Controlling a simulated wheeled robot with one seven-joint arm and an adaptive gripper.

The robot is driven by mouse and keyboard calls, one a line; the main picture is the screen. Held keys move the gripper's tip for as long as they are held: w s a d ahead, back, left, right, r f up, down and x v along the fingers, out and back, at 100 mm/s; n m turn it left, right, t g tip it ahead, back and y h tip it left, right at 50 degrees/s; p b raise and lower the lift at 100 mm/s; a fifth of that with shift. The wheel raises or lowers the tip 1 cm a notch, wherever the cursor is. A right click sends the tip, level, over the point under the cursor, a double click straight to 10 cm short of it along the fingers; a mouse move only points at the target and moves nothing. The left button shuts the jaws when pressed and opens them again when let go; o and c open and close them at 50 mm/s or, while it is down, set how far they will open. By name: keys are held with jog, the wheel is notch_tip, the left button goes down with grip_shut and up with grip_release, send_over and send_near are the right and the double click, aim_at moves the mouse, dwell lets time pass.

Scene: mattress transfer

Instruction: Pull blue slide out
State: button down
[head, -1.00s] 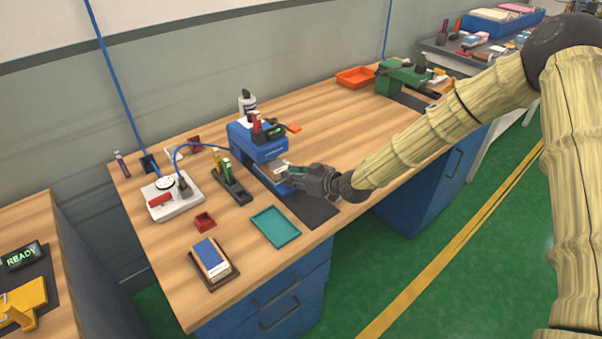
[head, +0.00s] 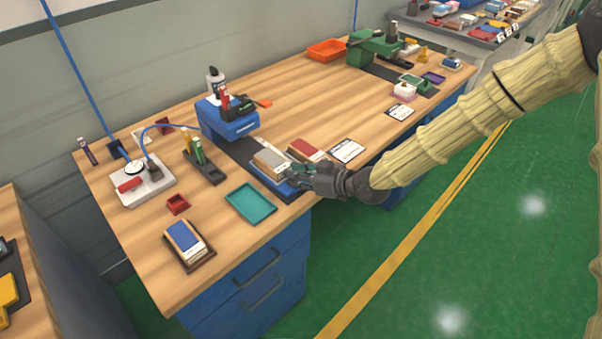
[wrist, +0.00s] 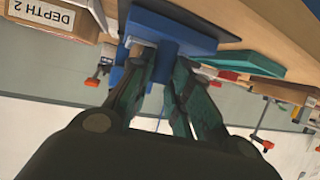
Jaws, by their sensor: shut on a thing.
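The blue slide (head: 262,177) extends from the blue machine (head: 230,126) toward the table's front edge and carries a grey-topped block (head: 271,160). My gripper (head: 300,178) is at its front end, near the table edge. In the wrist view the blue slide (wrist: 190,30) shows at the top, with a handle between my two fingers (wrist: 166,62), which are shut on it. My fingers partly hide the handle.
A teal tray (head: 250,203) lies left of the slide. A red-topped block (head: 305,149) and a white card (head: 346,150) lie to its right. A green machine (head: 372,48) stands at the back right. Green floor is open in front.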

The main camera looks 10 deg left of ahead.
jog(key=shift+d, duration=0.15)
jog(key=c, duration=1.6)
grip_release()
jog(key=shift+f, duration=0.1)
jog(key=shift+o, duration=1.4)
jog(key=shift+s+d, duration=0.1)
jog(key=shift+d, duration=0.1)
jog(key=shift+a, duration=0.1)
jog(key=shift+a, duration=0.1)
jog(key=v, duration=1.2)
